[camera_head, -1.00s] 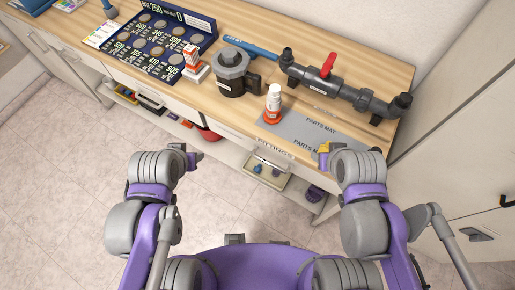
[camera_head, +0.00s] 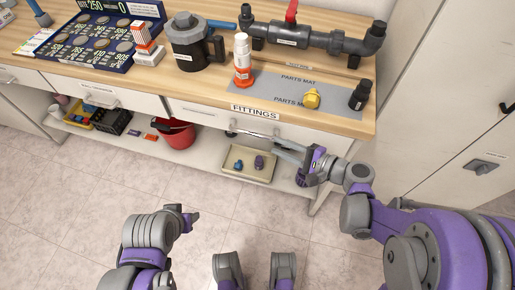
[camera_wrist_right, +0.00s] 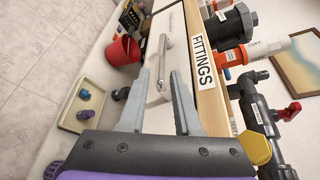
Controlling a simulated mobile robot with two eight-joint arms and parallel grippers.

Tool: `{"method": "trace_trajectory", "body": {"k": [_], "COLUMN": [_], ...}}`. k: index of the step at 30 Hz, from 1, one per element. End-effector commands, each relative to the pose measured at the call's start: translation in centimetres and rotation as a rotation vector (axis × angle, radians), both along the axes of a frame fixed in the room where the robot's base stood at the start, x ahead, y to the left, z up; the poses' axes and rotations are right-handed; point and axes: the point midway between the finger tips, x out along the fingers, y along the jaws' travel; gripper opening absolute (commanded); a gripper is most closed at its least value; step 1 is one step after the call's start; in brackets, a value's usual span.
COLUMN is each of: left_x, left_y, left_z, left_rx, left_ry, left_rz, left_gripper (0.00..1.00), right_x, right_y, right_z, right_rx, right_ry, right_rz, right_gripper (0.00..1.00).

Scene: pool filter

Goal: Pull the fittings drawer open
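The fittings drawer (camera_head: 200,113) is a white front under the wooden worktop, below the FITTINGS label (camera_head: 255,112); it looks closed. It also shows in the right wrist view (camera_wrist_right: 178,50). Its metal bar handle (camera_head: 250,133) runs along the front. My right gripper (camera_head: 277,142) is at the handle's right end. In the right wrist view its two grey fingers (camera_wrist_right: 159,75) are apart, with the handle (camera_wrist_right: 161,52) lying between and just beyond the tips; I cannot tell whether they touch it. My left gripper (camera_head: 188,217) hangs low, away from the drawer; its fingers are unclear.
On the worktop are a parts mat (camera_head: 270,88) with a yellow fitting (camera_head: 312,99), an orange-and-white bottle (camera_head: 243,62), and a pump pot (camera_head: 190,42). Below are a tray (camera_head: 232,171) and a red bucket (camera_head: 177,136). Floor before the drawer is open.

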Motion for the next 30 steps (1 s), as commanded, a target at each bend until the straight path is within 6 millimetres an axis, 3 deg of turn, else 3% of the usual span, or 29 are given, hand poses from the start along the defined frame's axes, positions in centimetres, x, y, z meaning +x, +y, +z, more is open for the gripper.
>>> {"method": "trace_trajectory", "body": {"k": [5,21,30], "left_x": [0.1,0.1,0.1], "left_y": [0.0,0.0,0.0], "left_z": [-0.3,-1.3,-1.3], "left_rx": [0.0,0.0,0.0], "left_ry": [0.001,0.004,0.005], "left_rz": [0.0,0.0,0.0], "left_gripper": [0.5,0.5,0.5], "right_x": [0.9,6.1,6.7], "right_y": [0.7,7.6,8.3], "right_z": [-0.3,-2.1,-2.3], "right_rx": [0.033,0.03,0.028], "right_ry": [0.002,0.001,0.0], "right_rz": [-0.004,-0.005,-0.006], "right_gripper": [0.32,0.32,0.32]}}
